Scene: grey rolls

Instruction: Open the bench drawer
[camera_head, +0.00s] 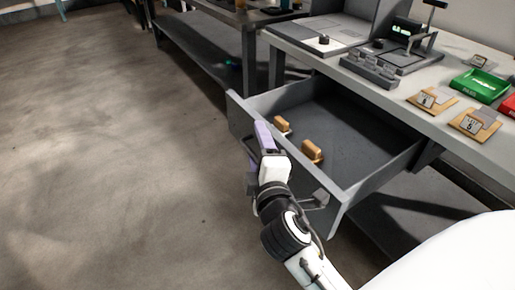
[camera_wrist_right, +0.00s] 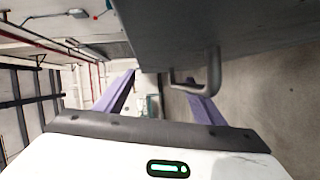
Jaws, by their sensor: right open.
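The bench drawer (camera_head: 368,140) is pulled well out from under the bench top, and its inside shows in the head view. Its front panel (camera_head: 235,112) faces the open floor. Two brown blocks (camera_head: 312,151) lie in it near the front. My right gripper (camera_head: 262,140) is at the outer side of the front panel, with its purple fingers apart. In the right wrist view the drawer's grey bar handle (camera_wrist_right: 214,72) is close to the tip of one finger of the open gripper (camera_wrist_right: 160,77). I cannot tell whether they touch. My left gripper is out of view.
The bench top (camera_head: 390,95) carries a grey device, a green tray (camera_head: 479,86), a red tray and tan cards with labels (camera_head: 432,101). Another bench (camera_head: 215,50) stands behind. The floor (camera_head: 110,150) to the left is clear.

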